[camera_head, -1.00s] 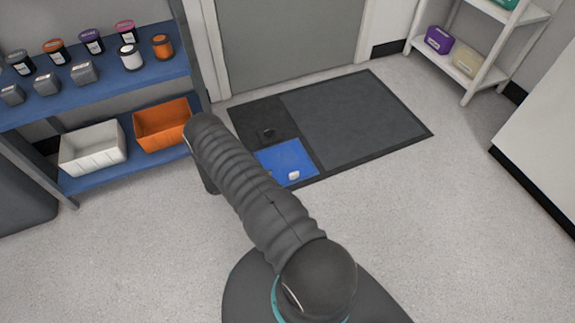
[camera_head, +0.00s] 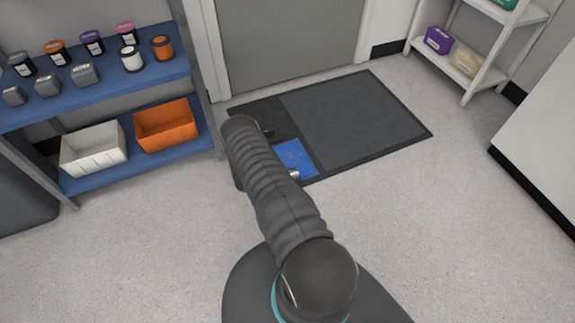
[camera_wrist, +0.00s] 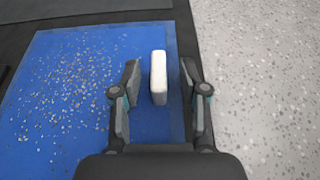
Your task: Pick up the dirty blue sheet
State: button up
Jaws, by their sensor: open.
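The dirty blue sheet (camera_wrist: 70,95) lies flat in the wrist view, scattered with pale specks over its left and middle part. It also shows in the head view (camera_head: 296,157), partly hidden behind my arm. A small white block (camera_wrist: 158,77) stands on the sheet near its right edge. My gripper (camera_wrist: 161,82) is open above the sheet's right edge, with one finger on each side of the white block. I cannot tell whether the fingers touch the block. In the head view my arm hides most of the gripper.
The sheet lies on a dark floor mat (camera_head: 360,118) before a grey door (camera_head: 290,40). A blue shelf unit (camera_head: 110,90) with jars, a white bin (camera_head: 93,150) and an orange bin (camera_head: 165,125) stands left. A white rack (camera_head: 475,75) stands right. Speckled floor in front is clear.

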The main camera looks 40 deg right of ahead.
grip_shut()
jog(key=shift+r, duration=0.1)
dwell(0.3)
